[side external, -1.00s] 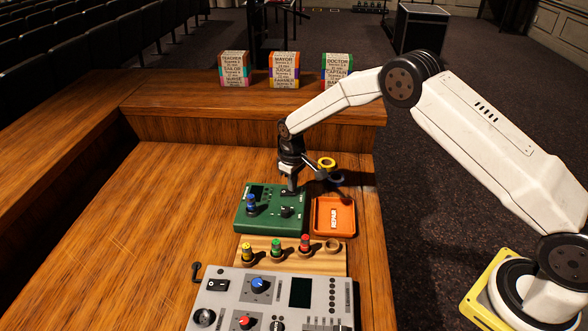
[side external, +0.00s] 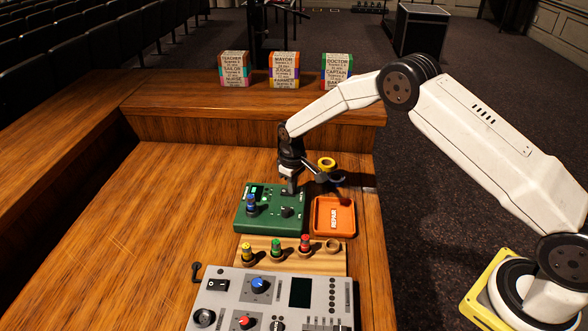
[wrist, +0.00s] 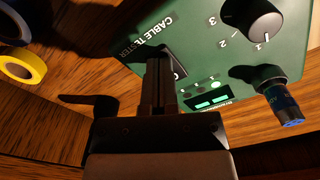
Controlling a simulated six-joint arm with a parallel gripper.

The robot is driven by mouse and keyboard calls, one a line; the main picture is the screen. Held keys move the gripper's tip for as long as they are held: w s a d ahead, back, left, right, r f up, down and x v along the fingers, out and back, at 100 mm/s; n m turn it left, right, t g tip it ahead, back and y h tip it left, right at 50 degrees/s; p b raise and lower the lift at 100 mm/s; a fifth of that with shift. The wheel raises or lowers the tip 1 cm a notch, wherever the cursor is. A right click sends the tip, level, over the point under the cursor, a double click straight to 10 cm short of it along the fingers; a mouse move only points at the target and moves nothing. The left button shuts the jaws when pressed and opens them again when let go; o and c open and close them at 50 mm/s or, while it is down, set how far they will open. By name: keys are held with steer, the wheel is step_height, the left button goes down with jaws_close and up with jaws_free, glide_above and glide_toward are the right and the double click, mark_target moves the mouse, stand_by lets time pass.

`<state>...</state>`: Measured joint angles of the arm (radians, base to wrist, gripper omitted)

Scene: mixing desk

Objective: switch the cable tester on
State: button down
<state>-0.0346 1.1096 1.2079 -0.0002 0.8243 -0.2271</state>
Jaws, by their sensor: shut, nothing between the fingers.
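The cable tester (side external: 270,204) is a green box on the wooden desk, labelled in the wrist view (wrist: 198,46). Its small display (wrist: 207,103) shows bright green bars, and a small light near it glows. The tester's black dial (wrist: 252,19) points at 1. A blue connector (side external: 251,204) stands upright in the tester's left side. My gripper (side external: 291,190) is shut and empty, with its tips down at the black rocker switch (wrist: 172,62) on the tester's far part. The fingers hide part of the switch.
An orange repair tray (side external: 347,232) lies right of the tester. Yellow and dark tape rolls (side external: 327,163) sit behind it. In front are a wooden rack (side external: 262,259) with coloured connectors and a grey mixer (side external: 236,298). The desk at left is clear.

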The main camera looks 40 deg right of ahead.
mark_target(295, 194)
steer(key=shift+r, duration=3.5)
steer(key=shift+r, duration=0.1)
steer(key=s+r+m+t, duration=0.1)
steer(key=s+r, duration=0.1)
steer(key=s, duration=0.7)
steer(key=s+d+r+m, duration=0.1)
steer(key=s+r, duration=0.2)
steer(key=s, duration=0.7)
steer(key=s+d+r+m+t, duration=0.1)
steer(key=s+r, duration=0.1)
steer(key=s, duration=0.7)
steer(key=shift+s+r+t, duration=0.25)
steer(key=shift+s+t, duration=0.05)
